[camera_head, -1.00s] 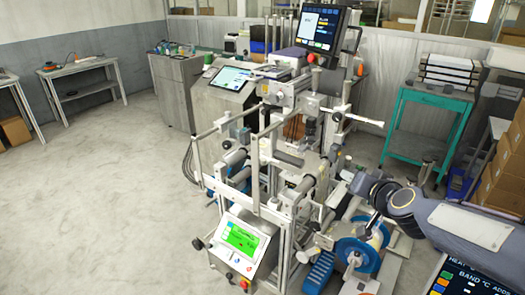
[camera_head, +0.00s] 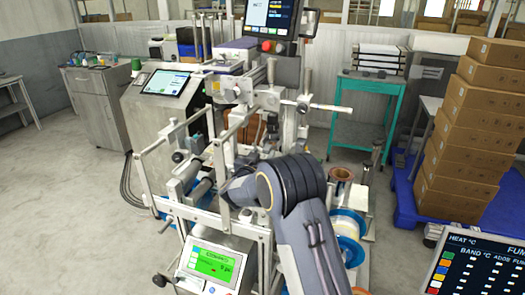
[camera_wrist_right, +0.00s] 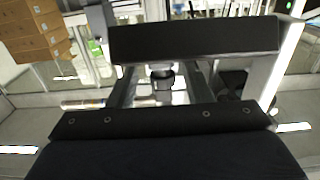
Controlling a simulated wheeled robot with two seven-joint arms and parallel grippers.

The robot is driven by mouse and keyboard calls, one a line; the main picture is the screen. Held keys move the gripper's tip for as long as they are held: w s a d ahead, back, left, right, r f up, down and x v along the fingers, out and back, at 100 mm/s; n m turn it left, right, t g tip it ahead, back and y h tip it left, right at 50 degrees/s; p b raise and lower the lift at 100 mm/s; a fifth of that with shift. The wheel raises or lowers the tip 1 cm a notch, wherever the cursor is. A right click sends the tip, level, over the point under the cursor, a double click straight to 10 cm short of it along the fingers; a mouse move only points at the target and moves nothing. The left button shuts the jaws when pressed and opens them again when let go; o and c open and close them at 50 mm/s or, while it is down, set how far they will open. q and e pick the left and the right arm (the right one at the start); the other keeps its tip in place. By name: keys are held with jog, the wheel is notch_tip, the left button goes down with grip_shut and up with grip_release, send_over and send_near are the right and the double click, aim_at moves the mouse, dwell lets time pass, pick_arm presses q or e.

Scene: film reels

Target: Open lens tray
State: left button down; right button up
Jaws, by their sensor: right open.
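My right arm reaches in from the bottom of the head view, and its wrist end with my right gripper (camera_head: 237,190) is at the middle of the film machine (camera_head: 228,135). The jaws are largely hidden there. In the right wrist view my right gripper (camera_wrist_right: 162,88) is open, its two fingers apart with no object visibly clamped. A dark, round, lens-like part (camera_wrist_right: 162,80) shows beyond and between the fingers; whether it touches them I cannot tell. I cannot pick out a lens tray with certainty. My left gripper is not in view.
A green-lit control panel (camera_head: 213,265) sits low on the machine. A blue-and-white reel (camera_head: 348,235) is right of my arm. Stacked cardboard boxes (camera_head: 465,130) and a teal cart (camera_head: 365,115) stand at right. Floor is clear at left.

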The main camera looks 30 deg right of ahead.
aim_at(270, 145)
jog(key=shift+x, duration=1.35)
grip_shut()
jog(key=shift+a, duration=0.1)
